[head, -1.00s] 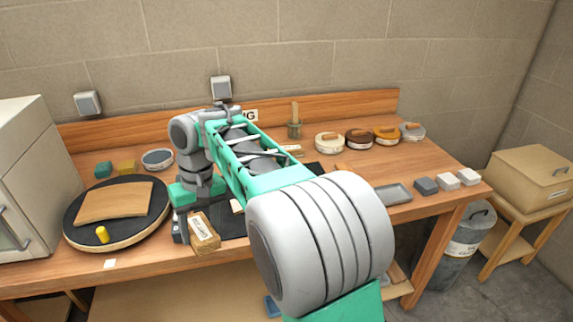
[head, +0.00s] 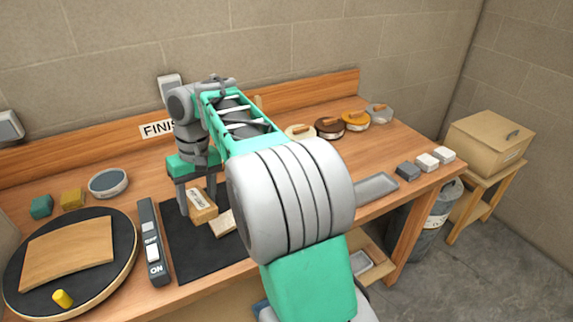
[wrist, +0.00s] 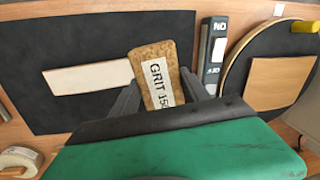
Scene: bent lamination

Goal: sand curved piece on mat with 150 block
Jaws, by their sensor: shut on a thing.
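My gripper (head: 197,196) is shut on a tan cork-like block (head: 202,206). In the wrist view, the block (wrist: 156,78) sits between the fingers and its white label reads "GRIT 150". A pale wooden piece (head: 222,224) lies on the mat just right of the block. In the wrist view this pale piece (wrist: 90,78) lies left of the block, its end close to it. I cannot tell whether they touch.
A grey switch box (head: 151,245) marked ON stands left of the mat. Beyond it is a round black turntable (head: 125,235) with a larger wooden panel (head: 68,254) and a yellow knob (head: 62,298). A grey tray (head: 376,187) and several small blocks are at the right.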

